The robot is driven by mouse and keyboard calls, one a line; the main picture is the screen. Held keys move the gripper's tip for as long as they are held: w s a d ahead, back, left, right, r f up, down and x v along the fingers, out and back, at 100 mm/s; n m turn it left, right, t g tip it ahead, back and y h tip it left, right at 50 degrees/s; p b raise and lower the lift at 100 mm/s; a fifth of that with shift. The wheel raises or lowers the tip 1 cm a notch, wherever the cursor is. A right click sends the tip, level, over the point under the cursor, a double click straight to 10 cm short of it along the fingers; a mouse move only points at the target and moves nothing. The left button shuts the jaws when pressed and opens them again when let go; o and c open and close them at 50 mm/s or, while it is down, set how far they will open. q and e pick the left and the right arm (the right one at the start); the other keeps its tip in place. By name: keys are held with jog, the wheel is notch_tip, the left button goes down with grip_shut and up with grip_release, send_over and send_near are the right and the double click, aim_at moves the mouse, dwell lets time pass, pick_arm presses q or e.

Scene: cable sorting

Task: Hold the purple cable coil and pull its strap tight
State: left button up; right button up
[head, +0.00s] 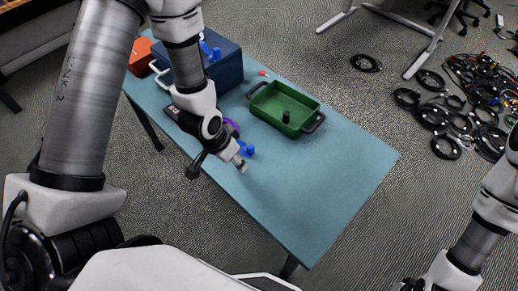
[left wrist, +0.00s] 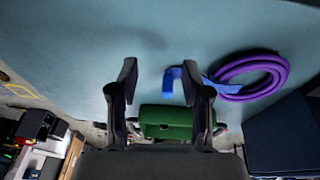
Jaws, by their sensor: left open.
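The purple cable coil (head: 231,126) lies on the blue-green table, mostly hidden behind my left arm in the head view. In the left wrist view the coil (left wrist: 250,75) shows as several loops right of the fingers. Its blue strap (left wrist: 222,87) crosses the coil's left side, and a blue end (left wrist: 170,82) shows near the right finger. The strap also shows in the head view (head: 247,150). My right gripper is out of frame.
A green tray (head: 265,105) with dark handles holds a small dark object. A dark blue box (head: 224,66) and an orange bin (head: 139,57) stand at the table's far left end. The table's right part (head: 340,160) is clear. Black cables (head: 435,115) lie on the floor.

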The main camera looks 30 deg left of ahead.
aim_at(250, 147)
pick_arm(q)
jog(key=w+r+m+t+b, duration=0.1)
jog(key=w+r+m+b, duration=0.1)
jog(key=w+r, duration=0.25)
jog(key=shift+h, duration=0.3)
jog(key=x, duration=0.8)
jog(key=shift+w+a+f+p, duration=0.1)
jog(key=shift+w+a+p, duration=0.05)
jog(key=shift+w+p, duration=0.15)
jog(key=shift+s, duration=0.1)
grip_shut()
grip_release()
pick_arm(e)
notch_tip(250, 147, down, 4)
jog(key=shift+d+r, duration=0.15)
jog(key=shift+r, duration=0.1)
pick_arm(q)
jog(key=v, duration=1.2)
jog(key=shift+s, duration=0.1)
